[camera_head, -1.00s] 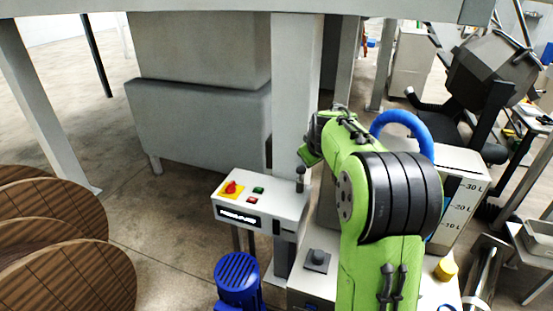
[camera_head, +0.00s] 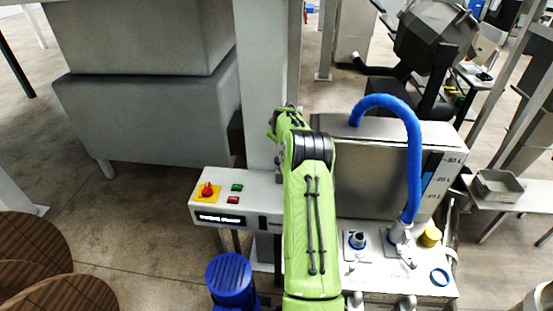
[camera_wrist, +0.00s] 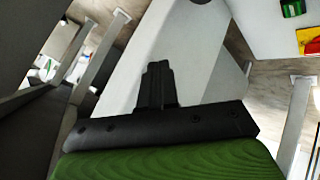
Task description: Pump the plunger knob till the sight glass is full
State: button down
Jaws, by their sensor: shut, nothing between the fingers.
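A dark round knob (camera_head: 357,239) stands on a small square plate on the white machine top; it appears to be the plunger knob. The sight glass (camera_head: 428,182) is a narrow strip on the tank's right front, beside litre marks. Its upper part is dark and a lower part shows blue; the bottom of the strip is hard to make out. My gripper (camera_wrist: 158,82) shows in the wrist view with its dark fingers together and nothing between them. In the head view my green arm hides the fingers. The gripper is not at the knob; the arm reaches beyond it, to its left.
A blue hose (camera_head: 413,150) arches over the grey tank (camera_head: 370,180) down to the machine top. A yellow cap (camera_head: 431,236) and blue motor (camera_head: 231,280) are nearby.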

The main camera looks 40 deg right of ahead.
notch_tip(320, 180, down, 9)
jog(key=b, duration=0.5)
jog(key=shift+w+b, duration=0.1)
jog(key=shift+b, duration=0.3)
dwell(1.5)
jog(key=shift+f+b, duration=0.35)
jog(key=shift+b, duration=0.15)
jog(key=shift+f+b, duration=1.65)
jog(key=shift+f, duration=0.4)
dwell(1.2)
jog(key=shift+r, duration=0.15)
jog(key=shift+r+p, duration=1.25)
jog(key=shift+r, duration=1.05)
jog(key=shift+r, duration=0.1)
